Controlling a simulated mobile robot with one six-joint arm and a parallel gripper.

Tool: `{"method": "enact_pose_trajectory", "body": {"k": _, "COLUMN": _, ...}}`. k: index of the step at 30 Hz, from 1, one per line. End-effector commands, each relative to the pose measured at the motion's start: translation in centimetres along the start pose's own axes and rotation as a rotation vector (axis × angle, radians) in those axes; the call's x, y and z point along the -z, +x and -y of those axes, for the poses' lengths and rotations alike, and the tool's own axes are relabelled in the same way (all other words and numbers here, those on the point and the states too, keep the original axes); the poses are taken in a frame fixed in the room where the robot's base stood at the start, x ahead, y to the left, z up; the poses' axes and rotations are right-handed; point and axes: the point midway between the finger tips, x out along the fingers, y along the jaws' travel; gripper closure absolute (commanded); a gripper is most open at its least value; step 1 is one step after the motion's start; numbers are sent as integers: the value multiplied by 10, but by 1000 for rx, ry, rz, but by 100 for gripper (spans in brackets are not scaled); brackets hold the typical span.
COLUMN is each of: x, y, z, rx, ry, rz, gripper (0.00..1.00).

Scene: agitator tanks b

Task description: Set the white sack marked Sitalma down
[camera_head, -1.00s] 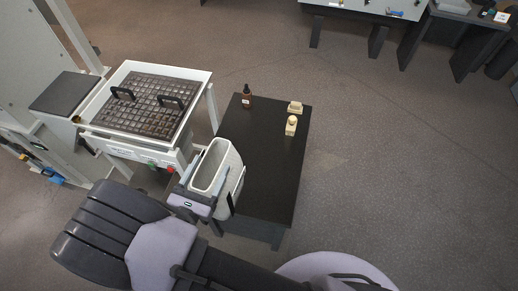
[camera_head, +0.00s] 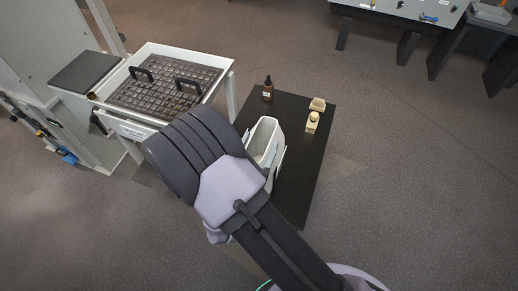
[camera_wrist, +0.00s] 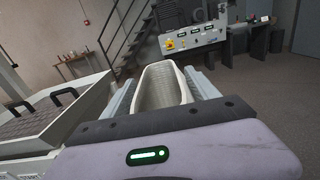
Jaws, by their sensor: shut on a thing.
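The white sack (camera_head: 266,138) is an open-topped, upright shape over the near left part of the black table (camera_head: 308,180) in the head view. My arm hides its lower near side, and I cannot tell whether its base touches the tabletop. In the wrist view the sack (camera_wrist: 160,92) sits between the two fingers of my gripper (camera_wrist: 163,86), which is shut on it. The Sitalma marking is not readable in either view.
A brown bottle (camera_head: 268,88) and two small beige objects (camera_head: 317,104) (camera_head: 312,122) stand at the table's far end. A white-framed tank with a dark grid (camera_head: 165,85) stands close on the left. Open floor lies to the right.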

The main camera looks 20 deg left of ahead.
Motion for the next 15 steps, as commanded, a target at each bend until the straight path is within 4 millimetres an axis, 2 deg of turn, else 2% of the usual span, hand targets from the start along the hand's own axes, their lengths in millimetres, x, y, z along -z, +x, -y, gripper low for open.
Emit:
{"method": "enact_pose_trajectory", "body": {"k": 1, "x": 8, "y": 0, "z": 0, "rx": 0, "ry": 0, "rz": 0, "gripper": 100}}
{"method": "enact_pose_trajectory", "body": {"k": 9, "x": 6, "y": 0, "z": 0, "rx": 1, "ry": 0, "rz": 1, "gripper": 100}}
{"method": "enact_pose_trajectory", "body": {"k": 10, "x": 7, "y": 0, "z": 0, "rx": 1, "ry": 0, "rz": 0, "gripper": 29}}
{"method": "enact_pose_trajectory", "body": {"k": 13, "x": 6, "y": 0, "z": 0, "rx": 1, "ry": 0, "rz": 0, "gripper": 10}}
{"method": "enact_pose_trajectory", "body": {"k": 15, "x": 6, "y": 0, "z": 0, "rx": 1, "ry": 0, "rz": 0, "gripper": 9}}
